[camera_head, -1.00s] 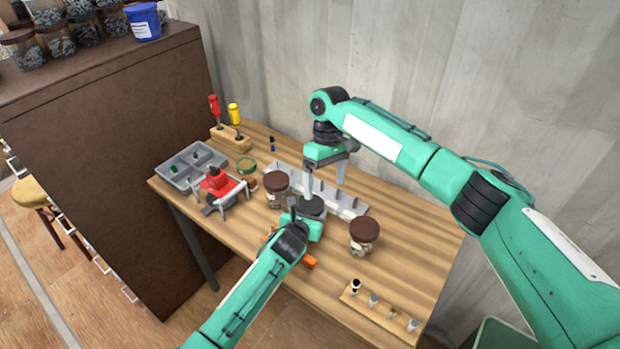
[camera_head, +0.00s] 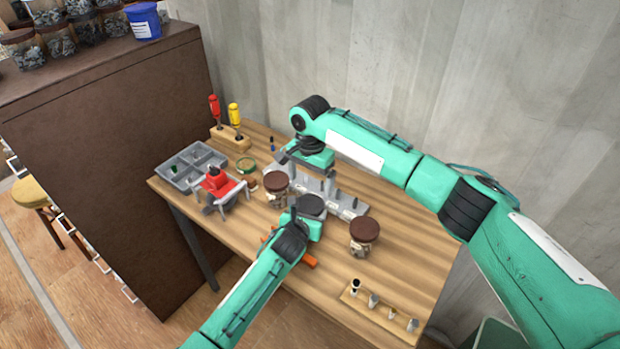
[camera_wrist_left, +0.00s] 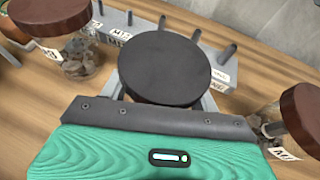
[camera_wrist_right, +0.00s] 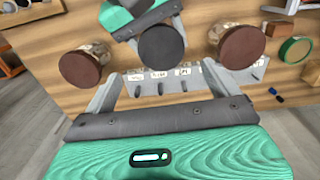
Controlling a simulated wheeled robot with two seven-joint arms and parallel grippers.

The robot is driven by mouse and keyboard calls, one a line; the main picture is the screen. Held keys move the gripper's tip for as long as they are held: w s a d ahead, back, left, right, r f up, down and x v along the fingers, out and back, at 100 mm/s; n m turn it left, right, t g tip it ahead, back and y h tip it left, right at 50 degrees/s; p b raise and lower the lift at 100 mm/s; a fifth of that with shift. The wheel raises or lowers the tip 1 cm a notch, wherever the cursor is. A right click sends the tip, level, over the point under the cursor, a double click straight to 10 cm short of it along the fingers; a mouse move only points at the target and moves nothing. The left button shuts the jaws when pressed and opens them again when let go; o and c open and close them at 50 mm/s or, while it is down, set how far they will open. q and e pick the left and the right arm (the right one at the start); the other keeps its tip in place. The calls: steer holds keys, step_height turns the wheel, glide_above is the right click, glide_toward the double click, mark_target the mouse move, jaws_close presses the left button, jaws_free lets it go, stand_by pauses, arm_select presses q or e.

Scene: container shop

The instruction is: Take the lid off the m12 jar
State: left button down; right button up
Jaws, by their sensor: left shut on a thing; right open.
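A jar with a flat black lid (camera_head: 312,205) stands mid-table. The lid sits level on top and also shows in the left wrist view (camera_wrist_left: 160,68). My left gripper (camera_head: 305,222) is shut on this jar below the lid; the jar's body and label are mostly hidden, so I cannot read its size. My right gripper (camera_head: 304,174) is open and empty, above the table on the wall side of the jar. In the right wrist view the black lid (camera_wrist_right: 162,46) lies beyond and between its fingers, apart from them.
Brown-lidded jars stand left (camera_head: 276,183) and right (camera_head: 364,231) of the held jar. A grey labelled rack (camera_head: 347,204) with pegs lies behind.

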mark_target(310, 203)
steer(key=shift+f, duration=4)
steer(key=c, duration=1)
steer(key=n, duration=0.6)
steer(key=shift+w, duration=0.1)
steer(key=o, duration=1.1)
steer(key=shift+c, duration=0.2)
steer(key=shift+r, duration=0.1)
